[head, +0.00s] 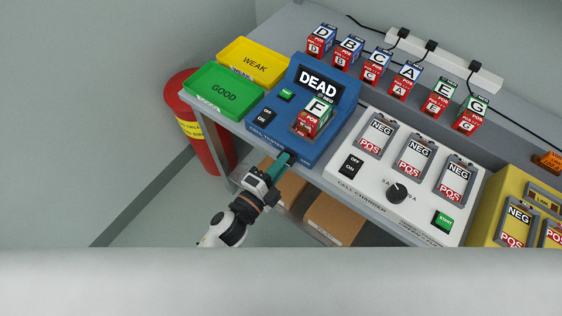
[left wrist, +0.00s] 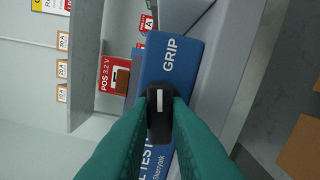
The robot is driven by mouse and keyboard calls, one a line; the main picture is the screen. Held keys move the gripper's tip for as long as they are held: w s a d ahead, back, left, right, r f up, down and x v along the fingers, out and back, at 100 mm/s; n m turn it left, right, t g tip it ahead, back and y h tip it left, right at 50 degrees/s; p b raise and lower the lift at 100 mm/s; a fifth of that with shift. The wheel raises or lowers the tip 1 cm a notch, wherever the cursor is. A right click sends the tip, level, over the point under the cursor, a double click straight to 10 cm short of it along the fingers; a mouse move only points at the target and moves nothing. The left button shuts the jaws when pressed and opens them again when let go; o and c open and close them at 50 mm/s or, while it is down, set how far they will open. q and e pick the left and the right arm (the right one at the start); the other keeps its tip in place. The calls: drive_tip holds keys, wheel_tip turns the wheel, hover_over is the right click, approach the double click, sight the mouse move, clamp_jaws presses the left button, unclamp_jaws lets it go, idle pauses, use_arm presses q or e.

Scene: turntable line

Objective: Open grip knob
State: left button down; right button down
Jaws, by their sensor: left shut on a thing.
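The grip knob (left wrist: 158,115) is black with a white line and sits on the front face of the blue cell tester (head: 276,132), beside the word GRIP. In the left wrist view the teal fingers of my left gripper (left wrist: 160,128) are shut on the knob, one on each side. In the head view my left gripper (head: 284,160) reaches the tester's front edge, and the knob there is mostly hidden. Cell F (head: 309,126), red with a green and white top, sits in the tester's cradle. The tester's display (head: 319,84) reads DEAD. My right gripper is not in view.
A green GOOD tray (head: 201,104) and a yellow WEAK tray (head: 236,52) lie left of the tester. A white cell charger (head: 353,202) stands right of it. Several lettered cells line the back shelf.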

use_arm(q)
drive_tip(key=n+p, duration=0.5)
drive_tip(key=n, duration=1)
drive_tip(key=shift+f+n, duration=0.1)
drive_tip(key=shift+n, duration=0.3)
drive_tip(key=c, duration=1.6)
unclamp_jaws()
drive_tip(key=shift+c, duration=0.2)
drive_tip(key=b+v, duration=0.2)
drive_tip(key=v, duration=1)
